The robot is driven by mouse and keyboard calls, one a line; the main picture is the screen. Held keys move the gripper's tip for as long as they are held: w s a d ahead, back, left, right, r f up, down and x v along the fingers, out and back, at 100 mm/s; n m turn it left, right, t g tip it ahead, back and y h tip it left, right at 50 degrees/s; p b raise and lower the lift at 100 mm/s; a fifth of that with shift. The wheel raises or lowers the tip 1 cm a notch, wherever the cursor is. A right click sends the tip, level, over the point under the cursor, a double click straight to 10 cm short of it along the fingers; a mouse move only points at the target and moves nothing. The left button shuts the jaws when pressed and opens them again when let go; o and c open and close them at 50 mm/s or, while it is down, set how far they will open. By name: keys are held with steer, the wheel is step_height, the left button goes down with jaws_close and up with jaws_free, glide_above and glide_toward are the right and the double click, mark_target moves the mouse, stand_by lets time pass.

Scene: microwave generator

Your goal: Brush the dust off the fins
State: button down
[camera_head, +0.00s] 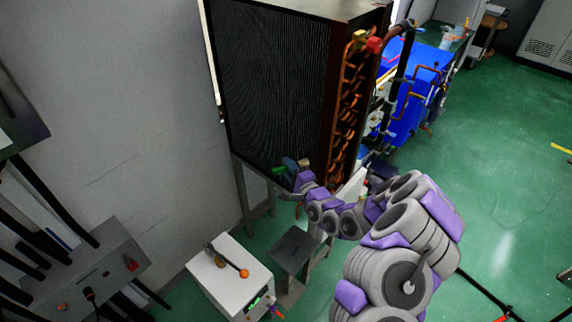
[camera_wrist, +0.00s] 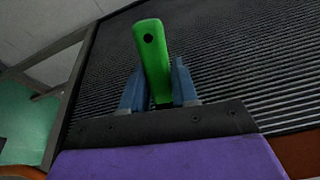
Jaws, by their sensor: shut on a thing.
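The fins (camera_head: 275,85) are a dark, finely ribbed panel in a large metal frame, with copper pipe bends down its right side. The ribs also fill much of the wrist view (camera_wrist: 235,55). My gripper (camera_head: 292,164) is at the lower part of the panel, near its right corner. In the wrist view its blue fingers (camera_wrist: 158,88) are shut on a green handle (camera_wrist: 152,55) with a dark hole near its end. This looks like the brush handle; the bristles are hidden, so I cannot tell whether they touch the fins.
A white box (camera_head: 230,278) with an orange-knobbed lever stands below on the left. A small dark-topped stand (camera_head: 295,250) is beneath the panel. Green floor (camera_head: 490,180) is open at the right.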

steer(key=shift+p, duration=0.4)
steer(key=shift+w+a, duration=0.25)
steer(key=shift+a, duration=0.1)
steer(key=b+x, duration=0.1)
steer(key=x, duration=0.2)
steer(key=shift+s+a, duration=0.15)
steer(key=shift+a, duration=0.1)
steer(key=shift+s+a, duration=0.1)
steer(key=shift+s+a+p, duration=0.95)
steer(key=shift+s+p, duration=0.2)
steer(key=shift+p, duration=0.15)
steer(key=shift+s+a+p, duration=0.9)
steer(key=shift+s+p, duration=0.25)
steer(key=shift+p, duration=0.15)
